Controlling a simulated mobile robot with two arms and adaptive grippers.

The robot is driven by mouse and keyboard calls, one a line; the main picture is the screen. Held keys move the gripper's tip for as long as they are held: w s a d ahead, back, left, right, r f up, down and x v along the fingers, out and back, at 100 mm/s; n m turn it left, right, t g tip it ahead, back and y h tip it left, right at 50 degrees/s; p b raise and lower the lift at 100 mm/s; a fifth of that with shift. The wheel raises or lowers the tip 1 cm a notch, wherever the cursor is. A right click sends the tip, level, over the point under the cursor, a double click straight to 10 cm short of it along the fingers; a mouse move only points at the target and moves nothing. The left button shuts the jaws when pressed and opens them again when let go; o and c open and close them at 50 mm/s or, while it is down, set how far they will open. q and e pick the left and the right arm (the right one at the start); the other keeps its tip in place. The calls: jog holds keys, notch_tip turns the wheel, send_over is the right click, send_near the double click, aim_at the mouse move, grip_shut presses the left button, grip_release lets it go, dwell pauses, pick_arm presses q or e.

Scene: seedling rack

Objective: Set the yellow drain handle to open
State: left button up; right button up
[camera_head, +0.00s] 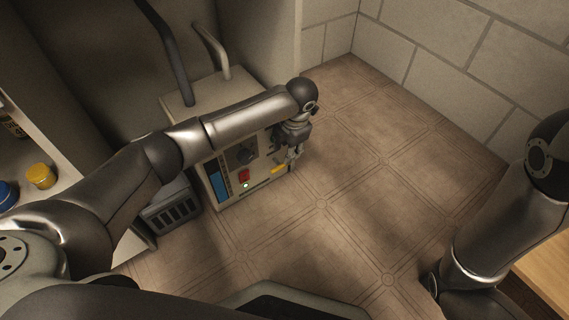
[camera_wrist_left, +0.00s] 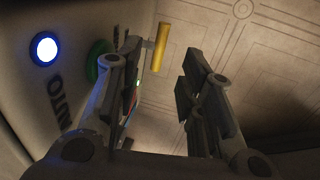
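The yellow drain handle (camera_head: 279,169) sits low on the front right of a pale control box, lying roughly sideways. Its setting marks cannot be read. In the left wrist view the yellow handle (camera_wrist_left: 160,47) shows as a bar just past the fingertips, seen in the gap between them and nearer the left finger. My left gripper (camera_head: 291,153) hangs pointing down at the box's right front edge, close to the handle. In its wrist view the gripper (camera_wrist_left: 163,68) is open and empty, with its fingers apart. My right arm shows at the right, but its fingers do not show.
The control box (camera_head: 228,188) has a blue display (camera_head: 219,185), a dark dial (camera_head: 246,153), a red switch (camera_head: 243,176) and a green light. The wrist view shows a lit blue-white button (camera_wrist_left: 44,47) and a green knob (camera_wrist_left: 98,60). Tiled floor (camera_head: 350,215) is clear to the right.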

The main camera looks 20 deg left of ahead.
aim_at(284, 165)
pick_arm(q)
jog(key=f+b, duration=0.1)
jog(key=f, duration=0.1)
jog(key=f+b, duration=0.2)
jog(key=f, duration=0.1)
jog(key=w+a+f+b, duration=0.1)
jog(key=f, duration=0.1)
jog(key=shift+f, duration=0.35)
grip_shut()
jog(key=shift+s, duration=0.1)
